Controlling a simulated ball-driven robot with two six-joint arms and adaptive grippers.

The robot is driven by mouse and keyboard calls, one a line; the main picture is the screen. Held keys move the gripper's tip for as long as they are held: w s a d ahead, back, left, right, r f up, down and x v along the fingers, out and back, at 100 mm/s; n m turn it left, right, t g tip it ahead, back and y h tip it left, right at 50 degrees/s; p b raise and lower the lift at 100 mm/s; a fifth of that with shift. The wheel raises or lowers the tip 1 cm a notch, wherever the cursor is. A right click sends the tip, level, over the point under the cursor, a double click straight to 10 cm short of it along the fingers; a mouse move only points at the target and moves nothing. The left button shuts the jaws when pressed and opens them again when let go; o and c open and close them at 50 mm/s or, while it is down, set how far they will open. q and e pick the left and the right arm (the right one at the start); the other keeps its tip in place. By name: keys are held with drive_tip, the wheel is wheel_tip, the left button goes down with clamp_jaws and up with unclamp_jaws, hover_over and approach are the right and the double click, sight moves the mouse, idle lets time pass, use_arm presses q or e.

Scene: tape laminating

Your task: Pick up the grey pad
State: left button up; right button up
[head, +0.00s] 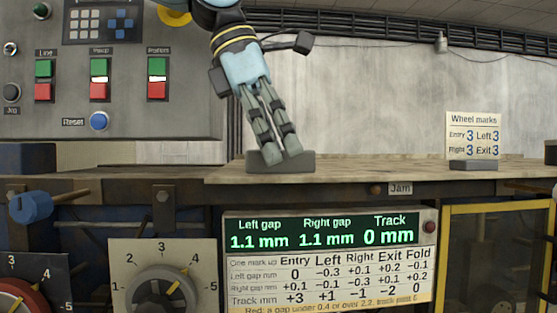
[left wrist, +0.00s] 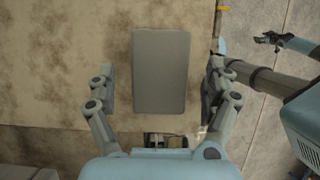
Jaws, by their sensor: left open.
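The grey pad (head: 303,162) lies flat on the worn bench top near its front edge in the head view. In the left wrist view it is a plain grey rectangle (left wrist: 161,70) with rounded corners. My left gripper (head: 281,152) points down at the pad, its fingertips overlapping the pad in the head view. In the left wrist view the left gripper (left wrist: 160,73) is open, one finger on each side of the pad, with a gap on both sides. What seems to be my right gripper (left wrist: 272,39) shows small at the upper right there; its jaw state is unclear.
A control panel (head: 75,128) with buttons stands at the back left. A Wheel marks card (head: 473,136) stands on the bench at the right. A gap display (head: 325,233) and a dial (head: 162,290) are on the front below the bench. The bench between pad and card is clear.

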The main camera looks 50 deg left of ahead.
use_arm(q)
drive_tip(key=shift+f, duration=0.25)
idle(0.4)
drive_tip(key=c, duration=1.2)
drive_tip(key=shift+r, duration=0.1)
